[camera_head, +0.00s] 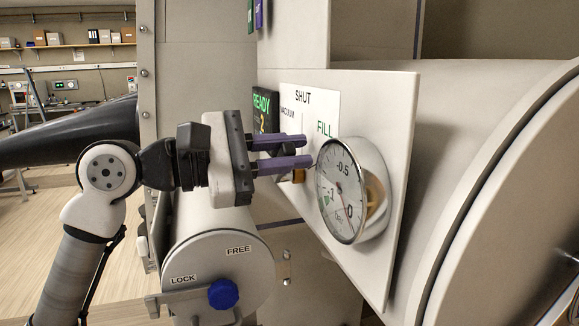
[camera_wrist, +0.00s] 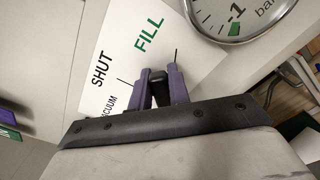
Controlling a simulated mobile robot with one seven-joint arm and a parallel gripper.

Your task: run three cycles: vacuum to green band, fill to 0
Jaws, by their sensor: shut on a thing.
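My gripper (camera_head: 283,153) has its purple fingers shut on a black valve handle (camera_wrist: 159,88), seen between them in the wrist view. The handle stands at a white label card (camera_head: 313,103) marked SHUT, VACUUM and FILL. Which mark it points at is hard to tell, as the fingers cover it. The round gauge (camera_head: 342,190) is right of the fingers. Its thin needle appears to point down toward 0, and the green band (camera_wrist: 234,28) lies by -1.
Below my gripper is a round port cover (camera_head: 218,270) marked LOCK and FREE, with a blue knob (camera_head: 223,293) on a metal bar. A large pale cylinder (camera_head: 480,130) fills the right. Shelves (camera_head: 70,45) stand far back left.

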